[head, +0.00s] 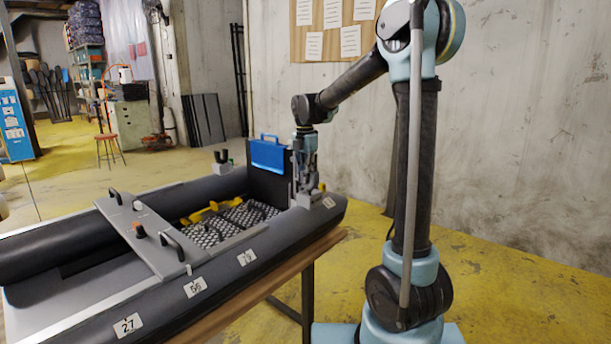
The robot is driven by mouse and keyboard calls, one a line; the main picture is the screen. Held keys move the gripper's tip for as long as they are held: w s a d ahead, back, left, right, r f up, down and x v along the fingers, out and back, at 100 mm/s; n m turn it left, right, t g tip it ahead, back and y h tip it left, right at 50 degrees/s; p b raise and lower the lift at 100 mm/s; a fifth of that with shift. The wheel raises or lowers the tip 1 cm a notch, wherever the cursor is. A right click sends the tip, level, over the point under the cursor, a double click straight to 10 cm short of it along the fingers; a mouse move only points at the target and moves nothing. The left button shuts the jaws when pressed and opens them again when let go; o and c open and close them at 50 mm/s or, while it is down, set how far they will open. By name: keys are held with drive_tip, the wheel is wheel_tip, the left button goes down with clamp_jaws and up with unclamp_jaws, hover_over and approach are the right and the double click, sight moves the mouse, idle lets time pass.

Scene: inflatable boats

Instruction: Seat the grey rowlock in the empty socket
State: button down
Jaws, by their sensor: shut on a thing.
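My gripper (307,184) points down at the near tube of the dark inflatable boat (215,262), close to the transom. It is shut on a small grey piece, which I take to be the grey rowlock; the fingers hide most of it. A grey mount (308,200) lies on the near tube right below the fingertips. Its socket hole is hidden, so I cannot tell whether the piece is above it, touching it or inside it. On the far tube, a dark U-shaped rowlock (222,156) stands upright in a light grey mount (223,169).
The black transom with a blue clamped piece (268,154) stands just left of my gripper. A grey bench seat (150,232) with black handles spans the boat. Yellow items (212,209) lie on the chequered floor. The boat rests on a wooden table (255,285).

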drive_tip(key=shift+f, duration=0.85)
idle(0.4)
drive_tip(key=c, duration=1.5)
unclamp_jaws()
drive_tip(key=shift+r, duration=0.1)
